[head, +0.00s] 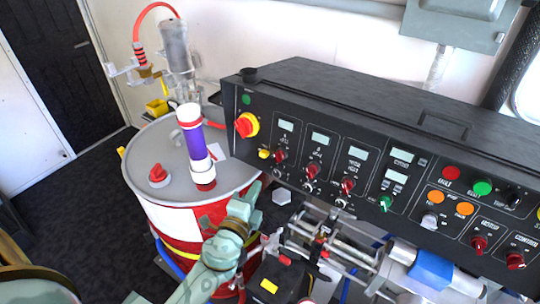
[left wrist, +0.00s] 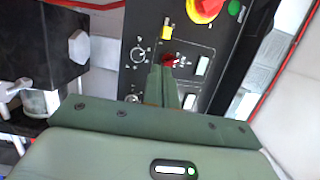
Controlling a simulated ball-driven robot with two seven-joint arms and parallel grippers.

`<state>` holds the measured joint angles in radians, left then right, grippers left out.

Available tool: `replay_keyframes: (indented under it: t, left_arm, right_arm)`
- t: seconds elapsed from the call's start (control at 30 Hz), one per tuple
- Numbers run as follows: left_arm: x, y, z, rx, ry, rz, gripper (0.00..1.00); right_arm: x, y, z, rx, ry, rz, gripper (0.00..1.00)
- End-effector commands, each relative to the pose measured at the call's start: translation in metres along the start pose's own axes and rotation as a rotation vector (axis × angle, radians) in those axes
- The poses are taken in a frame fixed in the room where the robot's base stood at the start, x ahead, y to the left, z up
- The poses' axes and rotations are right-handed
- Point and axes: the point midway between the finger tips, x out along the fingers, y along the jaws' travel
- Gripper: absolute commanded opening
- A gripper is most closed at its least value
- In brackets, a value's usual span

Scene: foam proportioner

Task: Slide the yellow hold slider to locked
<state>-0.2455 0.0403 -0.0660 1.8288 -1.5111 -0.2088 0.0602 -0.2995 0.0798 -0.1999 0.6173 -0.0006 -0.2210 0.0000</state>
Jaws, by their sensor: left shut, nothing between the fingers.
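The yellow hold slider (head: 264,153) is a small yellow piece at the left end of the black control panel, beside a red knob. It shows in the left wrist view (left wrist: 166,32) above the fingers, near a red knob (left wrist: 170,60). Its exact position along its travel is too small to tell. My left gripper (head: 256,188) is in front of the panel's lower left, below the slider. In the left wrist view its fingers (left wrist: 162,75) are shut and empty, with the tips just below the red knob and apart from the slider. My right gripper is not in view.
A red and yellow stop button (head: 246,125) stands out from the panel above the slider. Several knobs and displays lie to the right. A red and white drum (head: 150,190) stands left, and metal pipework (head: 335,240) runs below the panel.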

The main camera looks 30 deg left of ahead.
Motion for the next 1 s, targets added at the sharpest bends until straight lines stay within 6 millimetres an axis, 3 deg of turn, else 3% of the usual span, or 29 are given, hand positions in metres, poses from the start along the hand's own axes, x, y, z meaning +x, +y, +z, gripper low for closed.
replay_keyframes:
  t: [0.43,0.8,1.0]
  left_arm:
    - [0.009,-0.002,0.0,-0.007,0.001,-0.002,0.0]
    - [0.074,-0.003,0.0,-0.006,0.0,-0.003,0.0]
    - [0.095,-0.001,0.0,-0.007,0.001,-0.001,0.0]
  right_arm:
    - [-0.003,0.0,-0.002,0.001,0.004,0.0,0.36]
    - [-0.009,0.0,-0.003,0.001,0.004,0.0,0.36]
    - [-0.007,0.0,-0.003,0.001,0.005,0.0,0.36]
